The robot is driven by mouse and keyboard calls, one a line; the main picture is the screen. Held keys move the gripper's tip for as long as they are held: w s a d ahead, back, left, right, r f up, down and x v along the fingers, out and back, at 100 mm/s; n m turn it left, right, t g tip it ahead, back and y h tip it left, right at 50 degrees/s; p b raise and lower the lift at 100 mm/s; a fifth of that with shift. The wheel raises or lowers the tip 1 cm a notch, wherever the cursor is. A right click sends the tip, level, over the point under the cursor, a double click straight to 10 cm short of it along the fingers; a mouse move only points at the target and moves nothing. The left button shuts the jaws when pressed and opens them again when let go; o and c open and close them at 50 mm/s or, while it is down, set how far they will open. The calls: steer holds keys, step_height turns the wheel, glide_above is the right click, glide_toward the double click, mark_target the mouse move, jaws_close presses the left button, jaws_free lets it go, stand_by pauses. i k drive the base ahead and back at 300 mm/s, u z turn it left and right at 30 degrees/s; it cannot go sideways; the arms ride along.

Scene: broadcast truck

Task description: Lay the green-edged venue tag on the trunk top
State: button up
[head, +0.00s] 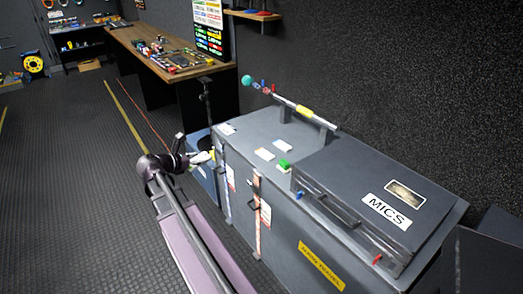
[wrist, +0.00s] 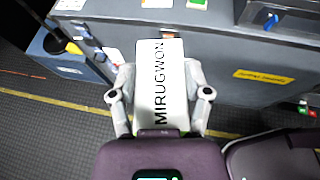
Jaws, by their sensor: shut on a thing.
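My gripper (wrist: 158,78) is shut on a white tag (wrist: 160,100) lettered MIRUGWON, gripped by its long sides. The held tag is too small to read there.
A raised MICS lid (head: 385,205) takes up the trunk's right part. A rail with a yellow grip (head: 305,111) stands along the back edge. A blue bin (head: 203,178) and a dark stand (head: 206,100) are at the trunk's left. Bare top lies around the cards.

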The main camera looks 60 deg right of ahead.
mark_target(248, 139)
steer(key=u, duration=0.05)
steer(key=k, duration=0.2)
steer(key=z, duration=1.1)
steer(key=i, duration=1.05)
steer(key=u, duration=0.15)
